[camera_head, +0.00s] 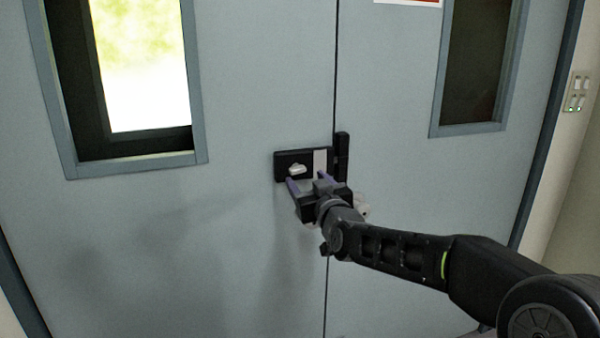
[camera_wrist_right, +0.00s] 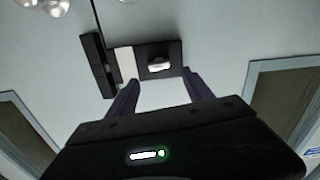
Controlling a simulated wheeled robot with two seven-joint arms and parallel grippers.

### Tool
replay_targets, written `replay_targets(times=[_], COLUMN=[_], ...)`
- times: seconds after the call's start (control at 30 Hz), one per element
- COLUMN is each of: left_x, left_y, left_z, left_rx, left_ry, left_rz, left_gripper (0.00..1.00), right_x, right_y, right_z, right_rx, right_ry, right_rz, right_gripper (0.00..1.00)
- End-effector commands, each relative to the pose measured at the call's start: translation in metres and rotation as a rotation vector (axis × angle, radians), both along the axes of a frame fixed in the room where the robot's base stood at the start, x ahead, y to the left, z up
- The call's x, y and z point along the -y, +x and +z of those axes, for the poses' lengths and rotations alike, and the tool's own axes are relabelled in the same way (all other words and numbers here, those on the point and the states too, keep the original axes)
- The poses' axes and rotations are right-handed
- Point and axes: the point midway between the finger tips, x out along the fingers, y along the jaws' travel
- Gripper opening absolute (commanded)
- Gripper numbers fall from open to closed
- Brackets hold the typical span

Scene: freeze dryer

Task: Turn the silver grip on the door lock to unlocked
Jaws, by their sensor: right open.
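The door lock (camera_head: 282,160) is a black plate with a light grey panel, mounted on the left door leaf near the seam. Its silver grip (camera_head: 297,170) is a small knob on the left part of the plate. In the right wrist view the grip (camera_wrist_right: 159,66) lies just beyond the fingertips, between their lines. My right gripper (camera_head: 306,180) is open, with its two purple fingers just below the grip and apart from it. It also shows in the right wrist view (camera_wrist_right: 160,80), with nothing between its fingers. My left gripper is not in view.
A black catch (camera_head: 342,155) stands upright on the right door leaf beside the lock. Silver door knobs (camera_wrist_right: 55,7) show in the right wrist view, and my right arm partly hides them in the head view. Wall switches (camera_head: 577,92) are at the far right.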

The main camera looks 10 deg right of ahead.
Motion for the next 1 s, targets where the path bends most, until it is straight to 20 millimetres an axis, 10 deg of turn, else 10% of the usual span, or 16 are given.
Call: replay_targets(times=[0.3,0.7,1.0], left_x=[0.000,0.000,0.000], left_y=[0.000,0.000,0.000], left_z=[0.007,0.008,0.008], left_rx=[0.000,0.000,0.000], left_ry=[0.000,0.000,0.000], left_rz=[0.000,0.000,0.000], left_gripper=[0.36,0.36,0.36], right_x=[-0.003,-0.003,-0.003], right_y=[0.048,0.057,0.057], right_z=[0.000,0.000,0.000], right_rx=[0.000,0.000,0.000], right_ry=[0.000,0.000,0.000], right_rz=[-0.001,-0.001,0.000], right_gripper=[0.60,0.60,0.35])
